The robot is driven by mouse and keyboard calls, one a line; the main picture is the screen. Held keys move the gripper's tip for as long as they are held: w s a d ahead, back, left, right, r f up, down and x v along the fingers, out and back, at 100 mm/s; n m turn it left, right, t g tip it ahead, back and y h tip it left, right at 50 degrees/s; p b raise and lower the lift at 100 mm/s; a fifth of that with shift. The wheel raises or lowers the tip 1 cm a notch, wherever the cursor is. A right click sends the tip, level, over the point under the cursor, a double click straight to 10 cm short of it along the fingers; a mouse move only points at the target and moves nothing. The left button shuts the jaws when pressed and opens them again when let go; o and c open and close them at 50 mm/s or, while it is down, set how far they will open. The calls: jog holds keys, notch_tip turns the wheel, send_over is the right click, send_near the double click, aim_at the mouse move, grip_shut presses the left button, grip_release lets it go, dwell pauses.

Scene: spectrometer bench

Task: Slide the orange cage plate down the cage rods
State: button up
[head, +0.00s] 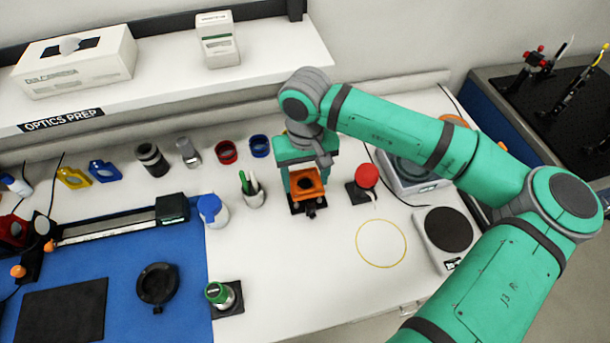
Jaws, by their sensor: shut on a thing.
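The orange cage plate (305,182) is a square frame with a dark opening, near the middle of the bench in the head view. My gripper (304,168) is over it from behind, and its jaws are shut on the plate. A dark base (310,207) shows just below and in front of the plate. The cage rods are too small or hidden to make out, so I cannot tell how far along them the plate sits. My teal arm reaches in from the right.
A red round-topped device (366,176) stands close on the right. A cup with pens (252,190) and a blue-capped jar (212,210) stand on the left. A balance (445,232) is at the right. A yellow ring (381,243) marks clear white bench in front.

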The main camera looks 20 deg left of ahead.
jog(key=shift+f, duration=1.45)
jog(key=o, duration=1.3)
notch_tip(320, 180, up, 11)
jog(key=shift+f, duration=0.15)
